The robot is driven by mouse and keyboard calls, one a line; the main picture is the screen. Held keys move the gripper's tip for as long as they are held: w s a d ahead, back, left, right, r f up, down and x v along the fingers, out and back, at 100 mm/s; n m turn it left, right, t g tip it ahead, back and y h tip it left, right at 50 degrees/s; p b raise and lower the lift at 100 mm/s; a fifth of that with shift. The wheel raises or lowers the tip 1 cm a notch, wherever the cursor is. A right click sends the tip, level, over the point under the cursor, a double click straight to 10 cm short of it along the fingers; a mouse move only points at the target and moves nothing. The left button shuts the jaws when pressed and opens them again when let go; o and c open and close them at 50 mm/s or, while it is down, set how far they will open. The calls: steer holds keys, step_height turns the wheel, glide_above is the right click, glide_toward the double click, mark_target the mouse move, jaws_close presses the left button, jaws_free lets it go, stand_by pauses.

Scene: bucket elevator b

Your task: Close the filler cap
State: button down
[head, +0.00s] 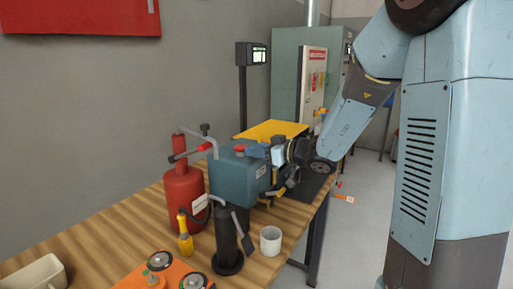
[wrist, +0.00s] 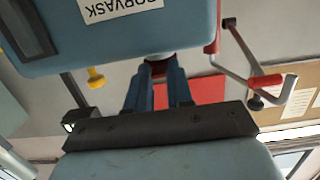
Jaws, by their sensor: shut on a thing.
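A teal tank (head: 240,174) stands on the wooden bench in the head view, with a red knob (head: 240,148) on its top. My gripper (head: 264,152) is at the tank's upper right edge. In the wrist view its blue fingers (wrist: 158,72) are close together, shut on a small part at the edge of the tank (wrist: 110,40). That part looks like the filler cap, but the fingers hide most of it. I cannot tell how the cap is seated.
A red cylinder (head: 183,196) with a crank-like handle stands left of the tank. A black cylinder (head: 227,240), a yellow-handled tool (head: 185,238), a white cup (head: 271,241) and an orange plate (head: 140,279) are in front.

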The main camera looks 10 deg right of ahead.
steer(key=shift+f+t+y, duration=0.4)
steer(key=shift+f+y, duration=0.05)
steer(key=shift+y, duration=0.05)
steer(key=shift+s, duration=0.1)
steer(key=c, duration=1)
jaws_free()
steer(key=shift+d, duration=0.1)
steer(key=v, duration=1.3)
steer(key=shift+s+d, duration=0.2)
steer(key=shift+d, duration=0.1)
